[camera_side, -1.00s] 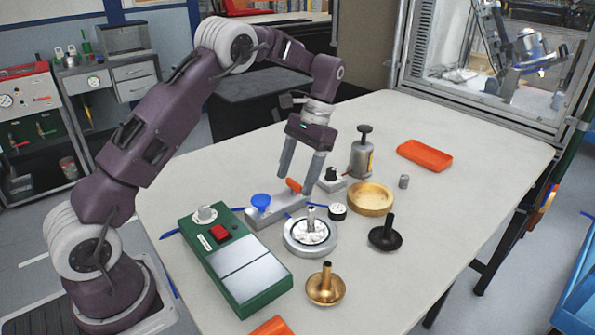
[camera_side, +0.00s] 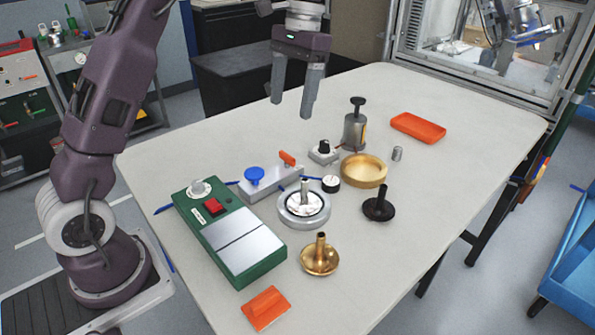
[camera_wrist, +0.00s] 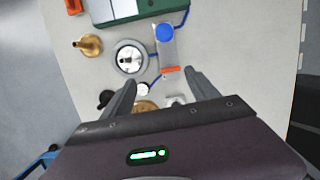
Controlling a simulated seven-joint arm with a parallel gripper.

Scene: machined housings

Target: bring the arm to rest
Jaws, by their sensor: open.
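My gripper (camera_side: 292,100) hangs above the far part of the table, fingers pointing down, apart and empty. Its open fingers (camera_wrist: 158,90) also show in the wrist view. Below it on the table is a grey fixture with a blue knob (camera_side: 254,176) and an orange lever (camera_side: 287,158). Near it a round silver housing (camera_side: 303,208) holds a pale disc with an upright stem. The gripper touches none of these. Parts of the brass ring and nearby items are hidden by the gripper body in the wrist view.
A green box with a red button (camera_side: 232,238) lies at the table's left. A brass stemmed part (camera_side: 320,258), black stemmed part (camera_side: 378,208), brass ring (camera_side: 364,172), pump bottle (camera_side: 355,128), orange tray (camera_side: 418,128) and orange piece (camera_side: 266,307) stand around. The right side of the table is clear.

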